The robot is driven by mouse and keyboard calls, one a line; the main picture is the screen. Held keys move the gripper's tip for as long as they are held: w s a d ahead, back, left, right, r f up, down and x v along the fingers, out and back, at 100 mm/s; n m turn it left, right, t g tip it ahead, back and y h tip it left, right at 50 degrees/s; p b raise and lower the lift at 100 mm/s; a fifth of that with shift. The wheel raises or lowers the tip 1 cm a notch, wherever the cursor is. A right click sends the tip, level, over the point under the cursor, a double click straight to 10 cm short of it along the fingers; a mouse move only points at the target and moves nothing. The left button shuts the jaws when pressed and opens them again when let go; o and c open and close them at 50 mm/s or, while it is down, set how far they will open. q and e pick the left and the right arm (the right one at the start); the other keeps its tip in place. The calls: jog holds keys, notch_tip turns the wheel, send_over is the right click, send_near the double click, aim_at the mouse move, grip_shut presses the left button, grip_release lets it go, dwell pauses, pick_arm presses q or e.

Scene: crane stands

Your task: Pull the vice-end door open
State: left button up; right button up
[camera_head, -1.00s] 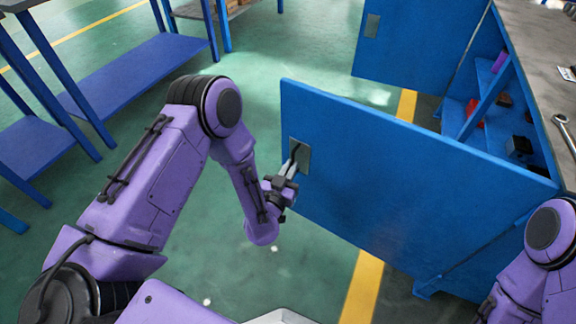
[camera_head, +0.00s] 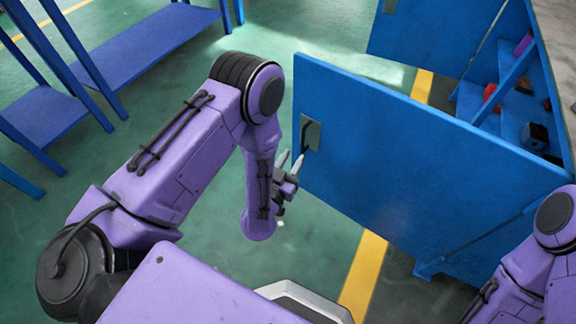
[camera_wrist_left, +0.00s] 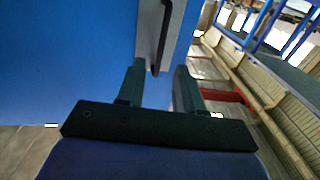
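A blue cabinet door (camera_head: 410,150) stands swung out from the bench, its free edge toward my left arm. A dark bar handle (camera_head: 305,133) sits on a grey plate near that edge. My left gripper (camera_head: 291,160) is open and empty, just below the handle and apart from it. In the left wrist view, the open fingers (camera_wrist_left: 160,67) point at the lower end of the handle (camera_wrist_left: 163,35), with the door (camera_wrist_left: 65,55) filling the left side. My right arm shows at the lower right; its gripper is out of view.
A second blue door (camera_head: 415,35) stands open farther back. The cabinet shelves (camera_head: 515,105) hold small items beneath the grey benchtop. Blue shelving (camera_head: 150,45) stands at the upper left. Green floor is free between it and the door.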

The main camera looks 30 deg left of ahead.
pick_arm(q)
jog(key=s, duration=0.4)
jog(key=shift+s, duration=0.3)
